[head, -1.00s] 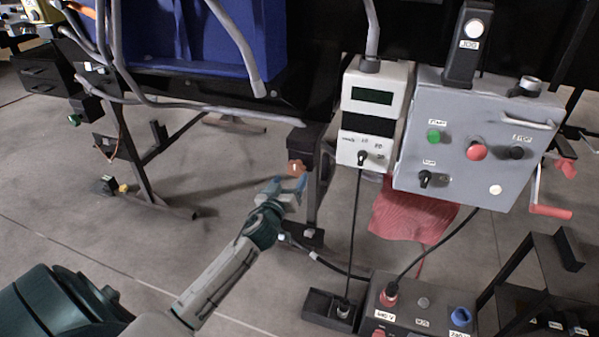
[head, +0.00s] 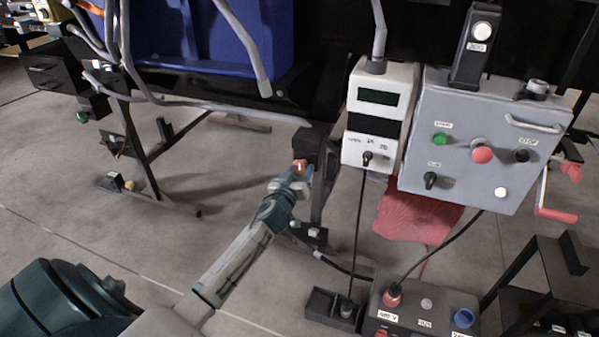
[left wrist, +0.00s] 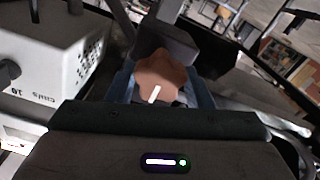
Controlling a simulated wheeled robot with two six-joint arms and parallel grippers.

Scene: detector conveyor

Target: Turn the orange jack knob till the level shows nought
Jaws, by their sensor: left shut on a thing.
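The orange jack knob (head: 299,166) sits on the dark jack post under the conveyor frame in the head view. In the left wrist view the knob (left wrist: 160,78) is star-shaped with a white mark pointing toward the gripper body. My left gripper (head: 300,172) is at the knob, with its blue fingers on either side, shut on it. The fingers also show in the left wrist view (left wrist: 160,88). My right gripper is not in view. The white box with a dark green display (head: 377,97) stands to the right; no reading is legible on it.
A grey control box (head: 480,140) with coloured buttons is right of the white box. A black power box (head: 420,310) with cables is on the floor. Bare floor (head: 220,180) lies left of the knob.

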